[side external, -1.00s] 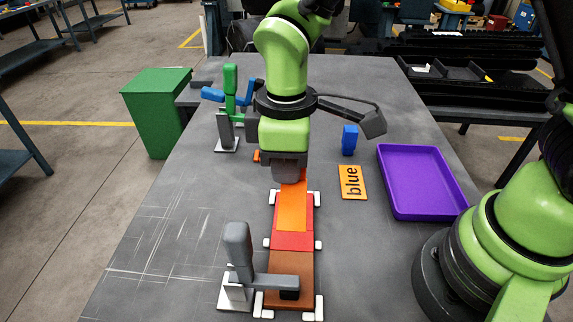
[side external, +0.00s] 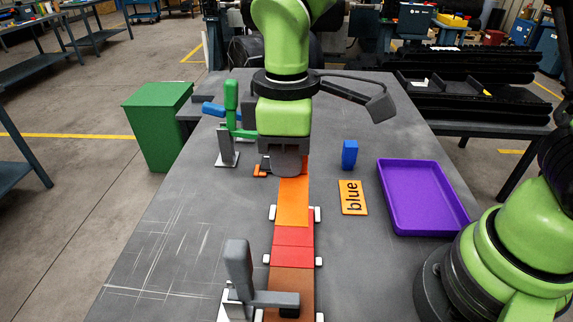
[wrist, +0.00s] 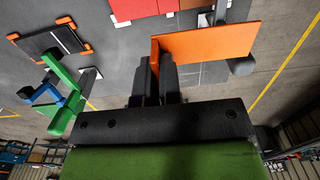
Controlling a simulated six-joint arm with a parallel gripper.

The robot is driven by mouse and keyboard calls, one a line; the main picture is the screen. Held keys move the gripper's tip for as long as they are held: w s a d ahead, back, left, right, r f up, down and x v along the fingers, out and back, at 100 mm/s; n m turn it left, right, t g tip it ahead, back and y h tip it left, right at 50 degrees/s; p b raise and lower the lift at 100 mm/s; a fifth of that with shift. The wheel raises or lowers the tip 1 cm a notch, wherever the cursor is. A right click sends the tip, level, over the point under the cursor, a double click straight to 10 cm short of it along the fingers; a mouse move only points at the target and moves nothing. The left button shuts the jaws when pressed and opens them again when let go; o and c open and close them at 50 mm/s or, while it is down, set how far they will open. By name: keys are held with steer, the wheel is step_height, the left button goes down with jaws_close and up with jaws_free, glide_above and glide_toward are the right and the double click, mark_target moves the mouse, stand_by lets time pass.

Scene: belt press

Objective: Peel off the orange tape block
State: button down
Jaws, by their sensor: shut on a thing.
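My gripper (side external: 290,172) is shut on the orange tape block (side external: 293,203), a flat orange strip. In the wrist view my fingers (wrist: 162,85) pinch its upright end tab, and its flat part (wrist: 212,42) sticks out to the right. In that view grey tabletop shows between the tape and the red belt pieces (wrist: 142,8), so it looks raised off them. In the side view it covers the far part of the belt line. Red belt (side external: 293,247) and a brown piece (side external: 291,282) show nearer the camera. My gripper hides the tape's far end.
A grey-handled clamp (side external: 238,268) stands at the near end, a green-handled clamp (side external: 230,125) at the far left. A green bin (side external: 158,125) stands left of the table.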

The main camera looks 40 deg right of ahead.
steer(key=shift+r, duration=2.15)
